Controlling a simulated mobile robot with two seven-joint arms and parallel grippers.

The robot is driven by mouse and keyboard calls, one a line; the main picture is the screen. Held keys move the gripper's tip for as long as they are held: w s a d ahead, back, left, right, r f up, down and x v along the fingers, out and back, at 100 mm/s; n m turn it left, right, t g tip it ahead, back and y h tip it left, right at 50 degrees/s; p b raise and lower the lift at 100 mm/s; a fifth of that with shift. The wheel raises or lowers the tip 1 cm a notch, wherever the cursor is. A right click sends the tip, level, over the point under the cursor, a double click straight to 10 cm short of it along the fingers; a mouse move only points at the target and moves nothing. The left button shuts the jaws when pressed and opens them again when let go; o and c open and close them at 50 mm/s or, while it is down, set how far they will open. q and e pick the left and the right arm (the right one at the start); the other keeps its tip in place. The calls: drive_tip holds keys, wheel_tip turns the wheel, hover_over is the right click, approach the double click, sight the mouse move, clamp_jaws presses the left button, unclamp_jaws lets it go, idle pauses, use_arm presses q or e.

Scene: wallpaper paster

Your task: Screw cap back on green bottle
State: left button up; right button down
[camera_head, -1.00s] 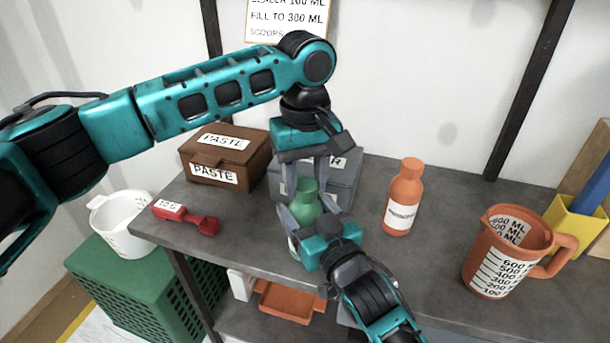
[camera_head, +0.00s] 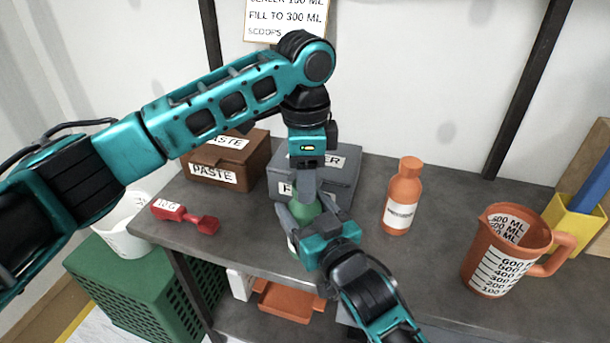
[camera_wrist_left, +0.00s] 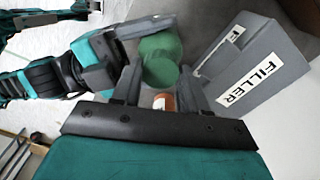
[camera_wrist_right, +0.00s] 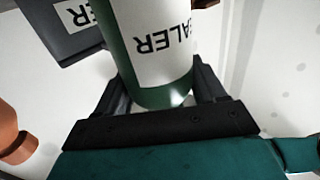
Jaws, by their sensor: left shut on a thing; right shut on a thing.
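The green bottle (camera_head: 304,211) stands upright near the table's front edge, partly hidden by my grippers. Its white label reads "...ALER" in the right wrist view (camera_wrist_right: 152,45). My right gripper (camera_head: 314,217) is shut on the bottle's body from the front. My left gripper (camera_head: 307,194) points straight down above the bottle and is shut on the green cap (camera_wrist_left: 160,73). In the left wrist view the cap lies between the fingers, against the bottle's top. I cannot tell how tightly it sits on the neck.
A grey FILLER box (camera_head: 340,176) stands close behind the bottle.

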use_arm(q)
drive_tip(key=m, duration=0.5)
drive_tip(key=shift+m, duration=0.4)
drive_tip(key=m, duration=0.3)
drive_tip(key=o, duration=1)
drive_tip(key=shift+r, duration=0.15)
wheel_tip(320, 180, up, 4)
drive_tip(key=shift+r, duration=0.1)
drive_tip(key=shift+c, duration=0.4)
